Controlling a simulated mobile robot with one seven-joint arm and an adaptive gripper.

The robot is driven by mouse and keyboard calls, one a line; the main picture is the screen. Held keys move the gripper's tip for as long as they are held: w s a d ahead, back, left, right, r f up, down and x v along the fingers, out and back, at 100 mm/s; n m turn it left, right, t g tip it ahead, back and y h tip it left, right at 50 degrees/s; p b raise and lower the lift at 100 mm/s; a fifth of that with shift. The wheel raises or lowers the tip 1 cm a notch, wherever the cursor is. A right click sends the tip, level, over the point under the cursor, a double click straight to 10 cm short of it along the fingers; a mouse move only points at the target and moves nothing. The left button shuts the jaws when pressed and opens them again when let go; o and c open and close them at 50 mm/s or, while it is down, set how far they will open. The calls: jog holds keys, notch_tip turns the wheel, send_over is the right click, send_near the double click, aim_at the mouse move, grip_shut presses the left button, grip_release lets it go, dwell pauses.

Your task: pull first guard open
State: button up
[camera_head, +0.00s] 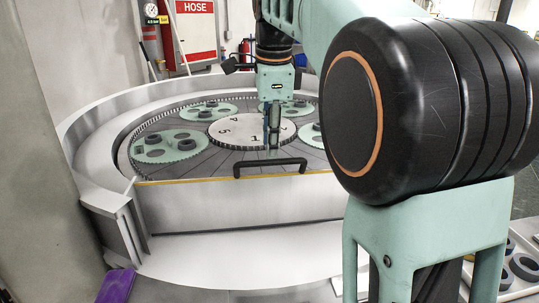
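The guard (220,206) is a pale panel at the front of the round lapping machine, with a yellow strip along its top edge. A black bar handle (248,166) stands at the top of the guard, near the middle of the picture. My gripper (274,150) points down, with its fingertips just above the handle bar in the picture. I cannot tell whether they touch the handle or are behind it. The fingers are seen narrow and partly overlapping, so their opening is unclear.
Behind the guard is a round plate (256,133) with numbers, ringed by several green carriers (168,146) holding dark rings. A pale curved rim (82,135) surrounds it. A purple object (117,286) lies at lower left. A tray (518,293) with dark rings is at lower right.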

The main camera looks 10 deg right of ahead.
aim_at(270, 161)
jog(key=shift+w+f, duration=0.2)
jog(key=shift+f, duration=0.8)
jog(key=shift+w+f, duration=0.2)
jog(key=shift+f, duration=0.75)
grip_shut()
